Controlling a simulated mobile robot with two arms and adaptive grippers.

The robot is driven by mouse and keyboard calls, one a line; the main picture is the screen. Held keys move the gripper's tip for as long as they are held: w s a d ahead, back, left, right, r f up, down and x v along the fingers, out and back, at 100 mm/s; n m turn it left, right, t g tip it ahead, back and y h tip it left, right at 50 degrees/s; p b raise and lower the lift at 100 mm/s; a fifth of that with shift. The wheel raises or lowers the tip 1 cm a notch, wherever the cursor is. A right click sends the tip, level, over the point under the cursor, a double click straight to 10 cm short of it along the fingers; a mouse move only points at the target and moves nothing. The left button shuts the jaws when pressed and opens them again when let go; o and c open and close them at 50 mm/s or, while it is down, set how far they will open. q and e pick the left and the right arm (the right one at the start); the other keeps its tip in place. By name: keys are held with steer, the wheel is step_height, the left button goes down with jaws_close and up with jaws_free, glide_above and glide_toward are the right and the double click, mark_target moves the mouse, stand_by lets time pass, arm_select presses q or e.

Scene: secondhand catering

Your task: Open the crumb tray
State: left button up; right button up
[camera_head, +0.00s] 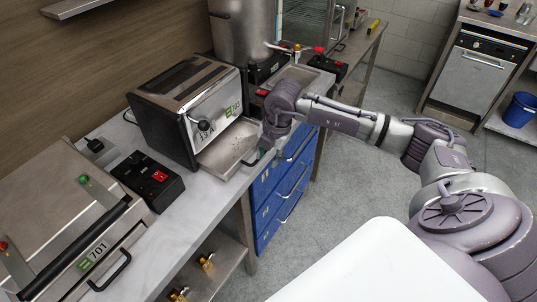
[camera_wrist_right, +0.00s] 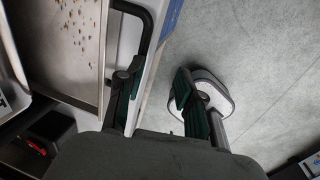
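The toaster (camera_head: 165,118) is a steel box with black sides on the counter. Its crumb tray (camera_head: 225,152), a shallow steel pan with dark crumbs, extends out from under the toaster's front. The tray also shows in the right wrist view (camera_wrist_right: 75,50), with a black bar handle (camera_wrist_right: 149,28) on its front edge. My right gripper (camera_head: 262,154) is at the tray's front. In the wrist view my right gripper (camera_wrist_right: 155,90) has its fingers apart, one at the near end of the handle and the other over the floor. I cannot tell whether it touches the handle. My left gripper is out of view.
A contact grill (camera_head: 75,215) and a black switch box (camera_head: 147,180) stand left of the toaster. A steel boiler (camera_head: 243,35) stands behind it. Blue drawers (camera_head: 285,190) are below the counter. Grey floor (camera_head: 345,190) lies open to the right.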

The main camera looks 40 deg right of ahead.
steer(key=shift+a, duration=0.1)
step_height(320, 180, up, 12)
steer(key=s+d, duration=0.1)
steer(key=s, duration=0.1)
steer(key=shift+s+f, duration=0.1)
steer(key=shift+f, duration=0.05)
steer(key=w+f+b, duration=0.1)
steer(key=f, duration=0.3)
steer(key=w+f+b, duration=0.1)
steer(key=w+f, duration=0.1)
steer(key=f, duration=0.2)
steer(key=w+a+f+b, duration=0.1)
steer(key=f, duration=0.3)
steer(key=shift+w+b, duration=0.35)
steer(key=shift+b, duration=0.05)
steer(key=shift+r, duration=0.1)
jaws_close()
